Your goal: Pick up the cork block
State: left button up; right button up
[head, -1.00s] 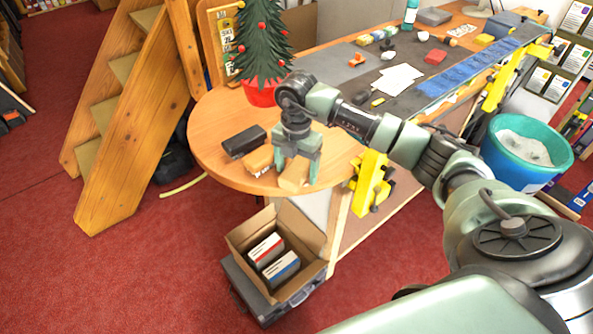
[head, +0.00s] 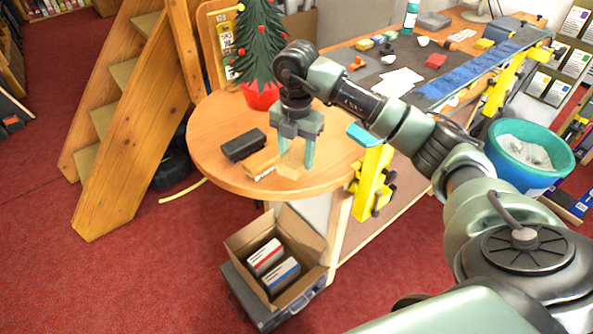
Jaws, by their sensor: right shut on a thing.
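My right gripper (head: 295,158) points down over the rounded end of the wooden bench. Its two green fingers are shut on a small tan block, the cork block (head: 290,169), which shows between and below the fingertips. The block appears close above the bench top; I cannot tell how wide the gap is. My left gripper is not in view.
A brown block (head: 262,162) and a black block (head: 243,145) lie just left of the cork block. A small Christmas tree in a red pot (head: 262,95) stands behind. A yellow clamp (head: 372,183) grips the bench edge. An open carton (head: 312,245) stands below.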

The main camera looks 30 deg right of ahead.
aim_at(297, 153)
notch_tip(297, 153, up, 14)
jog(key=shift+p, duration=0.45)
